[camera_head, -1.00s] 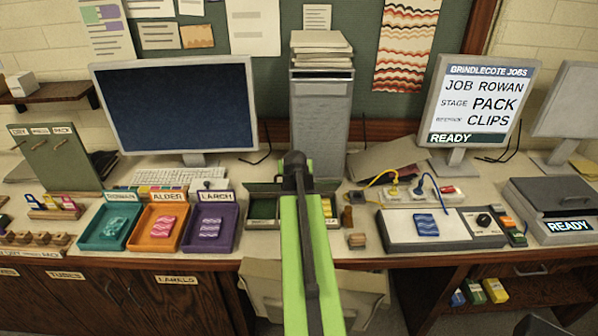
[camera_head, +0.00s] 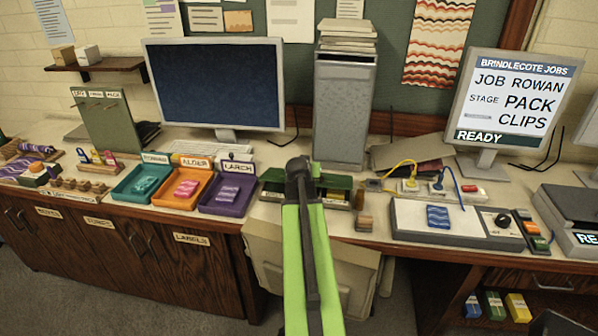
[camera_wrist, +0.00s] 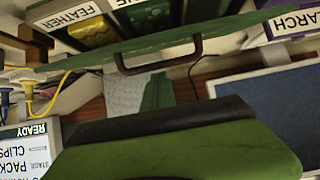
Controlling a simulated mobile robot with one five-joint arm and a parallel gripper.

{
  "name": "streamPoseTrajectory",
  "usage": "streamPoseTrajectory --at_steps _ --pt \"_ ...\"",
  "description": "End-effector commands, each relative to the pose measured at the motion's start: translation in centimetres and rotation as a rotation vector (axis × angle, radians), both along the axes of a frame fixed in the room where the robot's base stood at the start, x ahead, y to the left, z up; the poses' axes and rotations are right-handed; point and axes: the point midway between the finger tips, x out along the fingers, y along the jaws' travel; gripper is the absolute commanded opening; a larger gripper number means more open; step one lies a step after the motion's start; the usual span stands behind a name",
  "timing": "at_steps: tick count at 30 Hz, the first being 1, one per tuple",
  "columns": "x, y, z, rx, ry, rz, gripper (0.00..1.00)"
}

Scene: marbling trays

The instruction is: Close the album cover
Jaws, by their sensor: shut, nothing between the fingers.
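No album or album cover can be made out with certainty. A flat grey-brown folder-like thing (camera_head: 405,153) lies at the back of the bench, right of the grey tower; I cannot tell if it is the album. My green arm stands in the middle of the head view and hides its own end. In the wrist view, what seems to be my gripper (camera_wrist: 165,122) fills the lower edge, shut and empty. Beyond it is a green box front with a dark handle (camera_wrist: 190,55), apart from it. The same green box (camera_head: 335,190) is partly behind my arm in the head view.
Teal (camera_head: 118,188), orange (camera_head: 172,204) and purple (camera_head: 212,207) trays stand left of the box. A pale flat station (camera_head: 405,224) with a blue patterned piece lies right. A dark monitor (camera_head: 215,85) and a job screen (camera_head: 510,100) stand behind. Cables run near the station.

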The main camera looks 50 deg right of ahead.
Motion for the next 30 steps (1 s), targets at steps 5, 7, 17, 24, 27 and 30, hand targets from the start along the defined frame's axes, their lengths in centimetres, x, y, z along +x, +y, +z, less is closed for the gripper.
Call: streamPoseTrajectory --at_steps 5,7,17,24,27,30 --pt "-1.0 0.0 -1.6 -0.001 0.001 -0.012 0.0" --pt "-1.0 0.3 -2.0 0.0 0.001 -0.012 0.0" --pt "-0.9 1.2 -3.5 0.0 0.0 -0.01 0.0" --pt "-0.8 1.5 -3.6 0.0 0.0 -0.009 0.0" --pt "-0.8 1.5 -3.5 0.0 0.0 -0.007 0.0" --pt "-0.7 1.6 -3.5 0.0 0.001 -0.007 0.0"
